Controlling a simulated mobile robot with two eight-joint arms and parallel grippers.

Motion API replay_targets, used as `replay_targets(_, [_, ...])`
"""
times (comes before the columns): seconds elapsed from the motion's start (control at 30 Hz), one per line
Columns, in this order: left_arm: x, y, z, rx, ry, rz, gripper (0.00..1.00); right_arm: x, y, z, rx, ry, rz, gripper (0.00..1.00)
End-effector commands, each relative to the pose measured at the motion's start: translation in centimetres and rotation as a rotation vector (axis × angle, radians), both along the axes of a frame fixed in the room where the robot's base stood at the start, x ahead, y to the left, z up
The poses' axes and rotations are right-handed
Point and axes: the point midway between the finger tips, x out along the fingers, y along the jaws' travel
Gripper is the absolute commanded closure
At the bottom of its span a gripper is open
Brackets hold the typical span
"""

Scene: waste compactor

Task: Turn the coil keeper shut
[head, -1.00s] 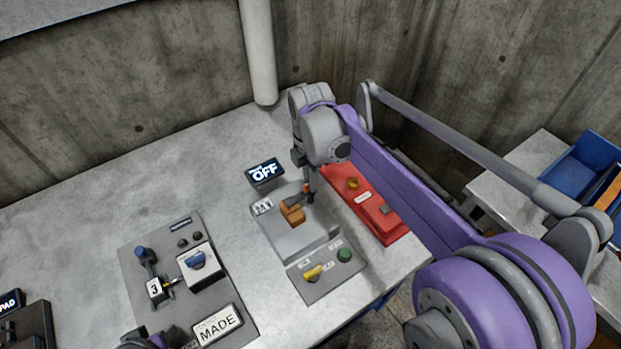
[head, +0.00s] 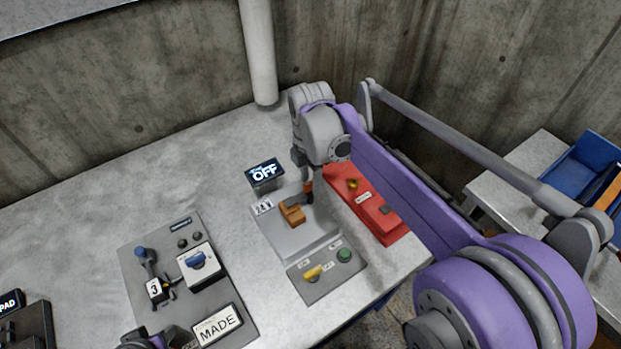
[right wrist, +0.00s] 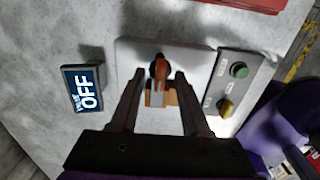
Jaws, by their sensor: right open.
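An orange-brown block (head: 292,212) with a turning handle sits on a pale plate of the grey unit, which I take for the coil keeper. In the right wrist view its orange handle (right wrist: 160,72) ends in a dark round pivot, and the block shows behind it. My right gripper (head: 307,192) is over the unit. In the right wrist view the right gripper (right wrist: 159,78) is open, with one finger on each side of the handle; I cannot tell whether they touch it. A dark and purple part of my left arm shows at the bottom edge; its jaws are unclear.
A small display reading OFF (head: 265,173) stands behind the unit. A yellow knob (head: 313,273) and a green button (head: 344,255) are at its front. A red box (head: 374,207) lies close on the right. A grey control panel (head: 215,278) is on the left.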

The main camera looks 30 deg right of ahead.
Motion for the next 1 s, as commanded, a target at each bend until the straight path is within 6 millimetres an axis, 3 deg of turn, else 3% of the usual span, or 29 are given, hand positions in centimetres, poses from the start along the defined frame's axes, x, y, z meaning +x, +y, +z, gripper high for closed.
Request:
replay_targets(0.53, [0.3, 0.0, 0.9, 0.0, -0.006, 0.0, 0.54, 0.0, 0.0, 9.3, 0.0, -0.001, 0.0, 0.54])
replay_targets(0.7, [0.3, 0.0, 1.0, 0.0, -0.006, 0.0, 0.54, 0.0, 0.0, 10.5, 0.0, 0.0, 0.0, 0.54])
replay_targets(1.0, [0.3, 0.0, 1.0, 0.0, -0.006, 0.0, 0.54, 0.0, 0.0, 10.6, 0.0, 0.0, 0.0, 0.54])
